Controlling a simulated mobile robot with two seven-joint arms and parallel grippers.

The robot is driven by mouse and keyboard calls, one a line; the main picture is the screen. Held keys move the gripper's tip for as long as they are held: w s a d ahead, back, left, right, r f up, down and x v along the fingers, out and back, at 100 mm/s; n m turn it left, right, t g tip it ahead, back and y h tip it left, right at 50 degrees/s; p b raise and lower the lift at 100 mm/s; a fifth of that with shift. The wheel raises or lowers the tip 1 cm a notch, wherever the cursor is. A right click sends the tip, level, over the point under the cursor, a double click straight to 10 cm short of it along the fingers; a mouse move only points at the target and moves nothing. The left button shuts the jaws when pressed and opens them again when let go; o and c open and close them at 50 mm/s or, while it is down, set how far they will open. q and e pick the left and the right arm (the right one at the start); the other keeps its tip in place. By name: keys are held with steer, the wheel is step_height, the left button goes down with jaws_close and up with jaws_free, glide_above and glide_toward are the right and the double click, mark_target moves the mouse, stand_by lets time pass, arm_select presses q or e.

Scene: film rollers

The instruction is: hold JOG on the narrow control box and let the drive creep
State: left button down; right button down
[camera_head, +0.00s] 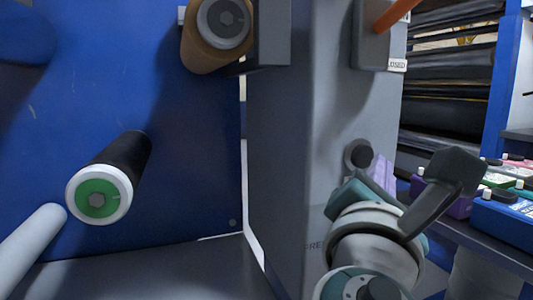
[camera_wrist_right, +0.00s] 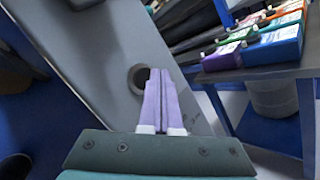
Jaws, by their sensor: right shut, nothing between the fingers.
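A tall narrow grey housing (camera_head: 325,110) stands in the middle of the head view. A dark round part (camera_head: 358,155) sits on its face and also shows in the wrist view (camera_wrist_right: 138,78). I cannot read a JOG label anywhere, and I cannot tell whether this housing is the control box. My right gripper (camera_head: 380,168) has purple fingers, shut and empty. In the wrist view its fingertips (camera_wrist_right: 160,72) lie just right of the dark round part; whether they touch the face is unclear. My left gripper is out of view.
A grey box with an orange lever (camera_head: 393,14) is on the housing's upper right. A green-ended roller (camera_head: 98,197) and a brown roller (camera_head: 205,52) stick out from the blue panel (camera_head: 85,100). Coloured containers (camera_head: 505,215) stand on a shelf at right.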

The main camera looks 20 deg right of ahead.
steer(key=shift+w, duration=0.15)
stand_by(0.5)
steer(key=shift+w, duration=0.3)
steer(key=shift+w, duration=0.3)
stand_by(0.5)
steer(key=shift+w+b, duration=0.15)
steer(key=shift+b, duration=0.15)
stand_by(0.6)
stand_by(0.9)
stand_by(0.9)
